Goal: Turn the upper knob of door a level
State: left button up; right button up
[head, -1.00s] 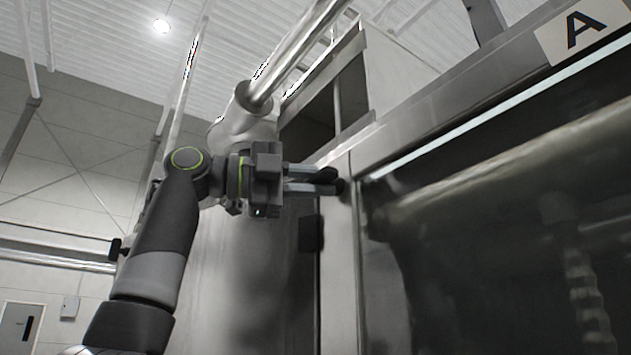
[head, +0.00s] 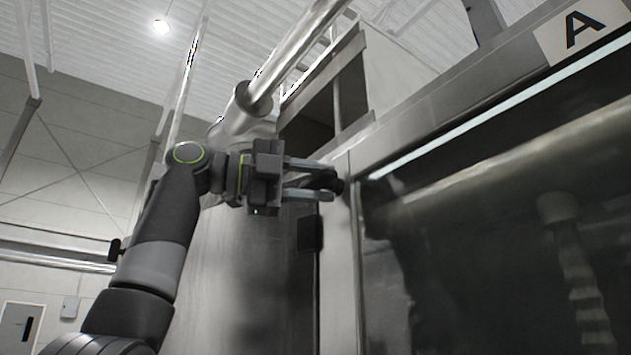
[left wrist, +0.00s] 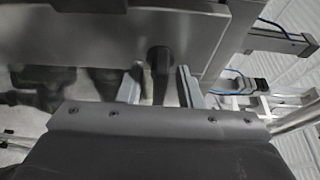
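Door A is the dark glass door (head: 480,250) at the right of the head view. The upper knob (head: 326,182) is small and dark, on the pale frame left of the glass. In the left wrist view the knob (left wrist: 160,58) sticks out from the metal panel. My left gripper (head: 333,182) is open, one finger above and one below the knob. In the left wrist view its fingers (left wrist: 160,72) stand on both sides of the knob with visible gaps. The fingers hide part of the knob in the head view. My right gripper is not in view.
A sign with the letter A (head: 583,28) is above the glass. A dark block (head: 310,233) sits on the frame's edge below the gripper. A thick metal pipe (head: 295,55) runs above the arm. Open hall space lies to the left.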

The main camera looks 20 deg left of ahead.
pick_arm(q)
jog(key=shift+s+a, duration=0.2)
jog(key=shift+a, duration=0.25)
jog(key=v, duration=1.6)
jog(key=shift+a+b, duration=0.2)
jog(key=shift+b, duration=0.25)
